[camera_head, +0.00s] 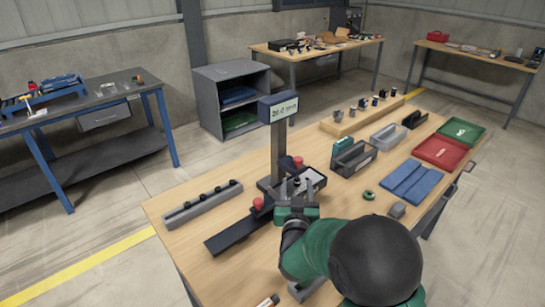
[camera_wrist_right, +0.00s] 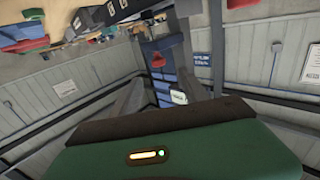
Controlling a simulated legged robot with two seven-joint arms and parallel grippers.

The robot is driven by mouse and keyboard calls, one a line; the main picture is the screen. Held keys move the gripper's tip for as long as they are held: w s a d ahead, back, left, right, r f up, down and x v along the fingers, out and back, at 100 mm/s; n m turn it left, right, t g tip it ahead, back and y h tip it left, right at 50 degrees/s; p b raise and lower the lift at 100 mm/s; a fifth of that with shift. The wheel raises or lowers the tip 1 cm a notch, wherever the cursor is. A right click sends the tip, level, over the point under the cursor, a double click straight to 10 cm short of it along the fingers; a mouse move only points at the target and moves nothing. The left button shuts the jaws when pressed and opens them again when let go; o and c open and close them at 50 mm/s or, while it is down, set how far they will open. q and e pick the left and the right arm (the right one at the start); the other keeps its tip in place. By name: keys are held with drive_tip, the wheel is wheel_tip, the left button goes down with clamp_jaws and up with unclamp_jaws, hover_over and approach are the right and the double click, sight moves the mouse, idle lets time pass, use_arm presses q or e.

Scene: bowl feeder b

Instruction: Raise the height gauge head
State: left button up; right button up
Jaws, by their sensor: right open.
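The height gauge stands on the wooden table in the head view, with a grey upright column (camera_head: 278,150) and a display (camera_head: 279,106) on top that seems to read 20.0 mm. Red knobs show low down, one (camera_head: 258,203) left of the column and one (camera_head: 297,162) right of it. The gauge head cannot be clearly told from the parts around it. My right gripper (camera_head: 295,187) is open at the foot of the column, by the knobs; whether it touches anything cannot be told. A red part (camera_wrist_right: 157,61) shows ahead of it in the right wrist view. My left gripper is out of view.
A dark bar (camera_head: 238,233) and a grey rail (camera_head: 202,205) lie left on the table. The left front tabletop is mostly clear.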

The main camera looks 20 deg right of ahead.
sight(295, 175)
drive_tip(key=x, duration=0.5)
drive_tip(key=p+x, duration=0.1)
drive_tip(key=x, duration=0.9)
drive_tip(key=shift+w+d+r+p, duration=0.1)
drive_tip(key=shift+d+r+p, duration=0.1)
drive_tip(key=shift+d+p, duration=0.25)
drive_tip(key=shift+w+a+r, duration=0.1)
drive_tip(key=shift+w+a, duration=0.2)
drive_tip(key=shift+a, duration=0.05)
drive_tip(key=shift+d, duration=0.5)
drive_tip(key=c, duration=0.7)
drive_tip(key=shift+a, duration=0.1)
clamp_jaws()
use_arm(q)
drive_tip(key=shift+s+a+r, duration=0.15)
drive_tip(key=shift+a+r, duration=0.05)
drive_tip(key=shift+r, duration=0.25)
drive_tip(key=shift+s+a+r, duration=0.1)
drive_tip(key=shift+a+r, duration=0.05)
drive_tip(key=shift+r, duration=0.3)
use_arm(e)
drive_tip(key=shift+a, duration=0.1)
